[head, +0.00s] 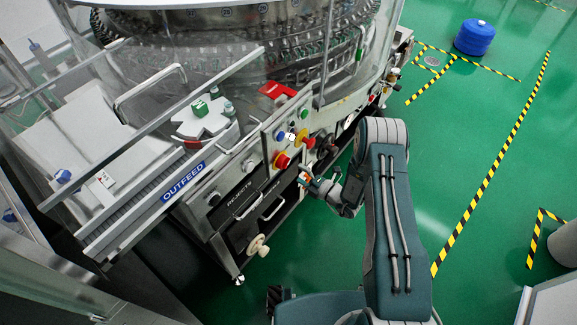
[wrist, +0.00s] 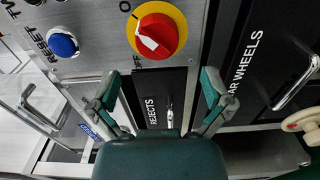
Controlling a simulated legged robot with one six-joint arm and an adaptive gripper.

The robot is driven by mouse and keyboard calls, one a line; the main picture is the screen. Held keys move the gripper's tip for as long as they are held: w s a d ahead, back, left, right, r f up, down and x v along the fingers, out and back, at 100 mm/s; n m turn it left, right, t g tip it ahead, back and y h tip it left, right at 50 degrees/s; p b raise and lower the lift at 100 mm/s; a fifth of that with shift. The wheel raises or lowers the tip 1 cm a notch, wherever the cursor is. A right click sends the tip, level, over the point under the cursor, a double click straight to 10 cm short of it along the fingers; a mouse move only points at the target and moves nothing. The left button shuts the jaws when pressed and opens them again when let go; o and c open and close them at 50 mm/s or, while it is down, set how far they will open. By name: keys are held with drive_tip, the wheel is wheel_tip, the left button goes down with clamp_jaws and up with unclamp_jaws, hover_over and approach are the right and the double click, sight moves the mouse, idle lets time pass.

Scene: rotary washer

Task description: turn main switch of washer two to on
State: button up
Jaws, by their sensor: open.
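The wrist view shows the main switch (wrist: 170,38), a red knob on a yellow disc with a white pointer mark. The lettering beside its lower left is partly hidden and ends in "FF"; the pointer's exact setting is hard to tell. A red and yellow switch also shows on the washer's panel in the head view (head: 282,160). My gripper (wrist: 158,90) is open and empty, its fingers spread below the knob and apart from it. In the head view my gripper (head: 318,183) is just right of the panel. No washer number is readable.
A blue RESET button (wrist: 63,44) sits left of the knob. A REJECTS drawer (wrist: 163,80) with a handle lies below, and a second drawer handle (wrist: 297,82) is at right. Another red and yellow control (head: 302,138) is farther along the panel.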

drive_tip(key=v, duration=0.5)
drive_tip(key=shift+s+d, duration=0.15)
drive_tip(key=s+a+r+n+g, duration=0.2)
drive_tip(key=s+r+n+g, duration=0.15)
drive_tip(key=r+n, duration=0.45)
drive_tip(key=s+a+r+n+g, duration=0.15)
drive_tip(key=r+n+g, duration=0.25)
drive_tip(key=r+n, duration=0.4)
drive_tip(key=s+a+r+n+g, duration=0.2)
drive_tip(key=s+r+n+g, duration=0.15)
drive_tip(key=r+n, duration=0.45)
drive_tip(key=s+d+r+n+t+h, duration=0.2)
drive_tip(key=s+d+r+n+h, duration=0.4)
drive_tip(key=s+r+n, duration=0.3)
drive_tip(key=s+d+r+n+t+h, duration=0.3)
drive_tip(key=s+d+r+n+h, duration=0.3)
drive_tip(key=s+r+n+h, duration=0.2)
drive_tip(key=s+r+n, duration=0.1)
drive_tip(key=n, duration=0.1)
drive_tip(key=shift+d+n+t, duration=0.3)
drive_tip(key=shift+d+n, duration=0.05)
drive_tip(key=shift+n, duration=0.05)
